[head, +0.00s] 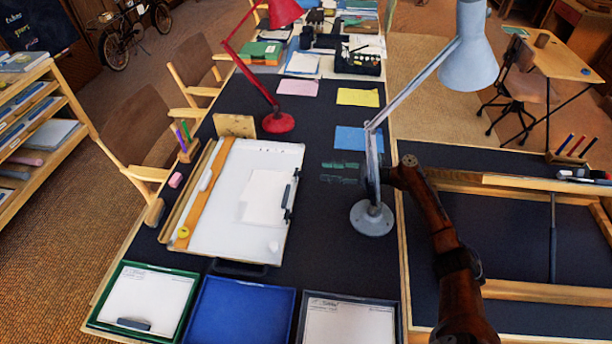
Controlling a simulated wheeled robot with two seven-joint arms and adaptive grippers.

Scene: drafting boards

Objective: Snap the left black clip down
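A white drafting board (220,215) lies on the dark table, left of the grey lamp. A white sheet (264,195) lies on it. A narrow black clip (287,196) is at the sheet's right edge; small dark parts show at both its ends. I cannot tell whether it is raised or pressed down. A black bar-like piece (240,268) is at the board's front edge. My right gripper (402,170) is at the end of my brown arm, right of the grey lamp's stem and apart from the board. Its fingers are too unclear to judge. My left gripper is out of view.
The grey lamp (372,217) stands between the board and my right arm. A red lamp (278,122) stands behind the board. Green (184,318), blue (240,312) and grey (394,318) trays line the front. A wooden frame (520,290) is at right.

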